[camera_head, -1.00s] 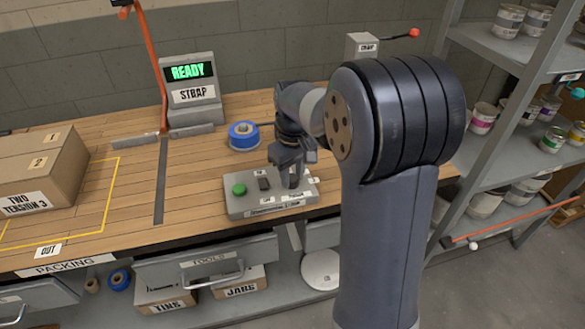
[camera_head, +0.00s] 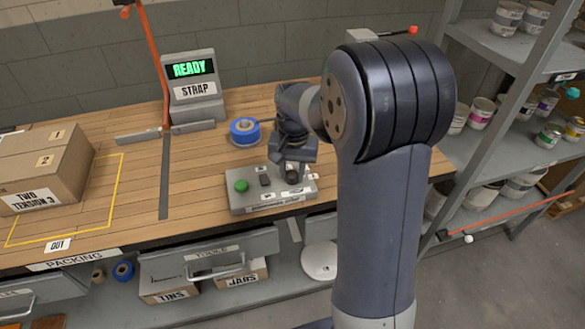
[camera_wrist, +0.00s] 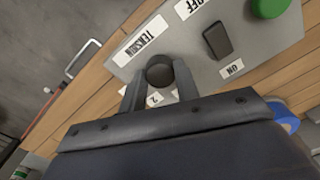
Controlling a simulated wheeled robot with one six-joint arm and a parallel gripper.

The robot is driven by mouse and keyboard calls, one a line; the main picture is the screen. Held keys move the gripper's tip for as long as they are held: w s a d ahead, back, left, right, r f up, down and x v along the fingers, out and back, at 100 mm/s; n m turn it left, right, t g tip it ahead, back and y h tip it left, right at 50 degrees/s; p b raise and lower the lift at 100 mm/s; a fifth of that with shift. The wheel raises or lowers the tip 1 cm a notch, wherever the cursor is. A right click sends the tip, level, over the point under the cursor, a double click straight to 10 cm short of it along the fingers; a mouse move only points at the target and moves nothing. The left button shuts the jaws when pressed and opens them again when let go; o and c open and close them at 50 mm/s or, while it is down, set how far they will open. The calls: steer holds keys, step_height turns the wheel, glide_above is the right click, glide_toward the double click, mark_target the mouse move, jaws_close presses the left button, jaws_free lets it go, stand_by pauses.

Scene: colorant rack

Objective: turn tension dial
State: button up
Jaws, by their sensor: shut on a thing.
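The tension dial (camera_wrist: 159,72) is a dark round knob on the grey control panel (camera_head: 240,205), beside a label reading TENSION. My gripper (camera_wrist: 158,82) is shut on the dial, with one finger on each side of it in the wrist view. In the head view my gripper (camera_head: 292,168) is over the right part of the panel and hides much of the dial. A number label by the dial is partly covered by a finger. A cardboard box (camera_head: 40,170) on the left bears the label TWO TENSION 3.
The panel also has a green button (camera_head: 241,186) and a dark rocker switch (camera_head: 265,181) marked ON and OFF. A blue tape roll (camera_head: 244,131) lies behind it. The strap machine (camera_head: 192,88) displays READY. Shelves with cans (camera_head: 480,112) stand at the right.

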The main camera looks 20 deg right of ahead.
mark_target(293, 174)
steer(key=shift+m, duration=0.5)
steer(key=o, duration=1)
step_height(293, 174, up, 11)
steer(key=shift+d+f, duration=0.1)
steer(key=shift+f, duration=0.1)
step_height(293, 174, down, 11)
steer(key=shift+r, duration=0.2)
stand_by(0.5)
steer(key=shift+r, duration=0.1)
